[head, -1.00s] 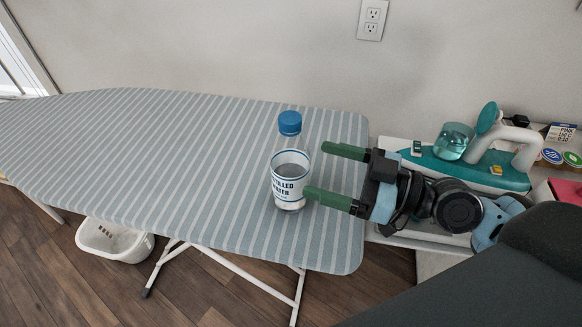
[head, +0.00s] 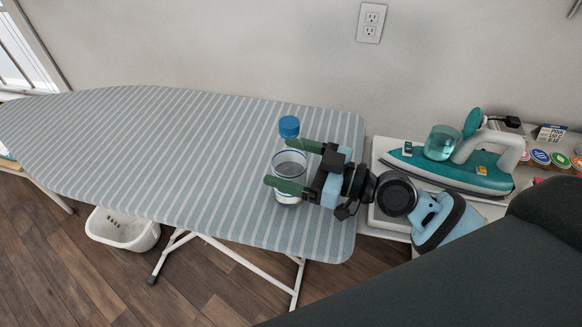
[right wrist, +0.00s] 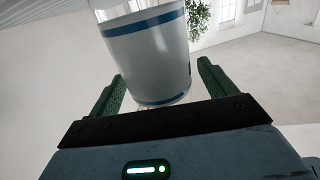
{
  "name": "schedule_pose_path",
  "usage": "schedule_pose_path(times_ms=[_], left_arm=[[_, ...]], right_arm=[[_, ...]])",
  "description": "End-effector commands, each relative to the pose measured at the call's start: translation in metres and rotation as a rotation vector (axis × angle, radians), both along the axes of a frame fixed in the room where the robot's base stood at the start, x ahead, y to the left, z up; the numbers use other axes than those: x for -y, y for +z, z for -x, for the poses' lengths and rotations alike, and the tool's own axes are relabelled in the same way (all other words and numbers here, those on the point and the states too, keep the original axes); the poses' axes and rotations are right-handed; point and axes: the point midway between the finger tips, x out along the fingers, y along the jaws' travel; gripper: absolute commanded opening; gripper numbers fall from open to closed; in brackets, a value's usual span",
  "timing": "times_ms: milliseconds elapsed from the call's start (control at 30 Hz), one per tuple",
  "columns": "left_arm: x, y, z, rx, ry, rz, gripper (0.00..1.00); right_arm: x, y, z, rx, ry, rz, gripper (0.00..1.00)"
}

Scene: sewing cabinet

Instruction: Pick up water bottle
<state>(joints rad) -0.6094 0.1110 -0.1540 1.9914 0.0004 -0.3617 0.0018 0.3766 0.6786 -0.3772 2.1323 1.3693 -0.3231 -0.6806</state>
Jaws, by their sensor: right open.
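The water bottle (head: 288,127) stands upright on the striped ironing board (head: 170,150), near its right end. It is clear with a blue cap and a white label. My right gripper (head: 287,165) is open, with its green fingers on either side of the bottle's body. The near finger hides part of the label. In the right wrist view the bottle's label (right wrist: 148,55) fills the space between the two fingers (right wrist: 158,88), with a visible gap at least on the right side. My left gripper is not in view.
A teal iron (head: 455,165) stands on a light surface to the right, beside my right arm. A white basket (head: 122,232) sits on the wooden floor below the board. The wall with an outlet (head: 371,23) is behind. The board's left and middle are clear.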

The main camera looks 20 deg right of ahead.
Motion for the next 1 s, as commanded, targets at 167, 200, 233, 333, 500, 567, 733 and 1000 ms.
schedule_pose_path(times_ms=[167,200,233,333,500,567,733,1000], left_arm=[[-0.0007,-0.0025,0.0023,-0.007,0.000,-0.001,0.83],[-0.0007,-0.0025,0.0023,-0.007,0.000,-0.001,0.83],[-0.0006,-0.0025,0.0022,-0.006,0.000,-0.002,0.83],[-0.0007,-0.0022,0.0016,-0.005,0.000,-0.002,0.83],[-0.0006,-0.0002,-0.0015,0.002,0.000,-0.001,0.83],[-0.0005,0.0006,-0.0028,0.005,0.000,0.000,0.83],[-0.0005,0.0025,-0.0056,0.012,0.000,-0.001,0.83],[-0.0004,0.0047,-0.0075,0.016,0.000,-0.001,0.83]], right_arm=[[-0.0005,-0.0015,-0.0002,-0.001,0.000,0.000,0.83],[-0.0004,-0.0015,-0.0001,-0.002,0.000,0.001,0.83],[-0.0004,-0.0016,-0.0001,-0.002,0.000,0.001,0.79],[-0.0003,-0.0015,0.0000,-0.002,0.000,0.001,0.66],[-0.0001,-0.0015,0.0000,-0.002,0.000,0.001,0.44],[-0.0001,-0.0014,0.0000,-0.002,0.000,0.001,0.36],[-0.0001,-0.0004,-0.0001,0.001,0.000,-0.001,0.27],[0.0000,0.0045,-0.0003,0.004,0.000,0.000,0.27]])
